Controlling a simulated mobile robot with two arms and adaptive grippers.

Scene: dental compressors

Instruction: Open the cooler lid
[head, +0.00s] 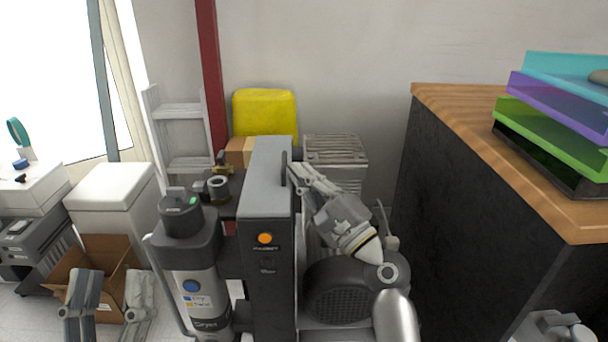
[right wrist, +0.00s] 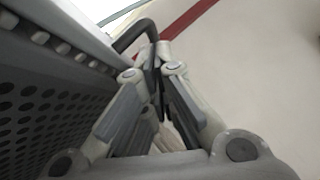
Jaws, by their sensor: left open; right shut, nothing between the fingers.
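A tall grey cabinet (head: 268,210) with an orange button stands in the middle of the head view. A dark bar handle (head: 284,168) is on its right side; it also shows as a bent dark bar (right wrist: 137,34) in the right wrist view, beside a perforated panel (right wrist: 45,110). My right gripper (head: 298,172) is shut and empty, its fingertips close to the handle; I cannot tell if they touch it. It shows in the right wrist view (right wrist: 154,62). My left gripper (head: 111,274) is open and empty at the lower left. No part is clearly marked as the cooler lid.
A cylindrical dryer (head: 195,270) stands left of the cabinet, and a dark motor (head: 338,290) sits to its right. An open cardboard box (head: 95,250) lies behind my left gripper. A wood-topped counter (head: 460,105) with stacked coloured trays (head: 560,120) bounds the right.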

